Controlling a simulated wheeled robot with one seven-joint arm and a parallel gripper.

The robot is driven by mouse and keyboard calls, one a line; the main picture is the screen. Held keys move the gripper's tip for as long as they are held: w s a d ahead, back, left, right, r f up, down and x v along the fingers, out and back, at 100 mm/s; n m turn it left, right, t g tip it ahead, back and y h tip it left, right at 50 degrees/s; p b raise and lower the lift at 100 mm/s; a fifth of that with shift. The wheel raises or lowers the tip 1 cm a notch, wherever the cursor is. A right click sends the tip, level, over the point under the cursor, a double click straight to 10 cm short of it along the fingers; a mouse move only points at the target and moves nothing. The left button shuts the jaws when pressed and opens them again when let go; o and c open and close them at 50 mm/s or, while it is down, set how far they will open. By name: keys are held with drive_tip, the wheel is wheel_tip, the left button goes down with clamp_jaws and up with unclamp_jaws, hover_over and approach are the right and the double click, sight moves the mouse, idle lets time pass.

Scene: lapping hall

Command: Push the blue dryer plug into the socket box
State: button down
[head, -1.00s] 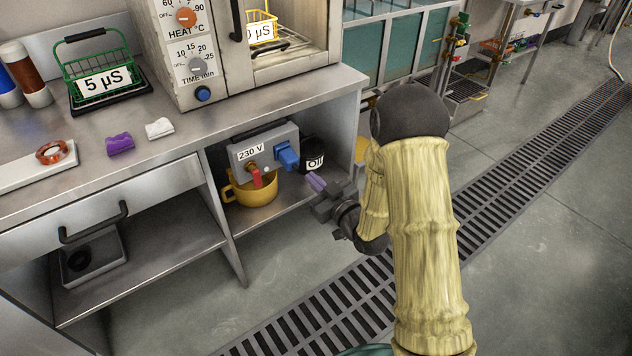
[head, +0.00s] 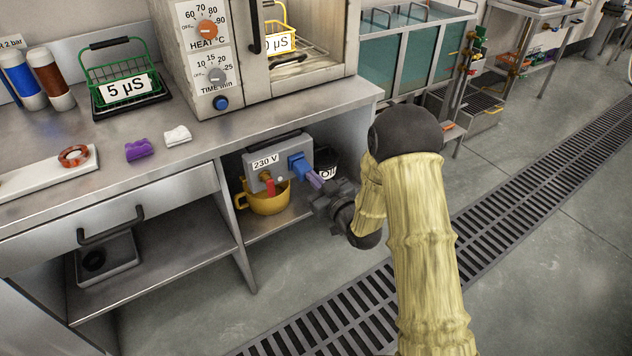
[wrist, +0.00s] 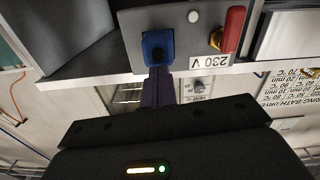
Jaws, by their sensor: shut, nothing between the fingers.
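The grey socket box (head: 272,150), marked 230 V, is mounted under the bench top above the open shelf. The blue dryer plug (head: 297,165) is at the right of its front face; it also shows in the wrist view (wrist: 151,41). I cannot tell how deep it sits. My gripper (head: 316,181) is shut, with its purple fingertips together and nothing between them. The tips are right at the blue plug's outer end, touching or very nearly so. In the wrist view the fingers (wrist: 158,78) point straight at the plug.
A red lever (head: 269,186) is on the box beside the plug. A yellow mug (head: 264,203) stands on the shelf below it, and a dark labelled pot (head: 327,163) stands behind the plug to the right. The bench top's edge runs above my gripper. The floor in front is clear.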

drive_tip(key=shift+w+a, duration=0.2)
drive_tip(key=shift+w, duration=0.1)
idle(0.5)
drive_tip(key=shift+b+v, duration=0.4)
drive_tip(key=shift+v, duration=1.05)
drive_tip(key=shift+d, duration=0.1)
drive_tip(key=p+v, duration=0.9)
drive_tip(key=v, duration=0.8)
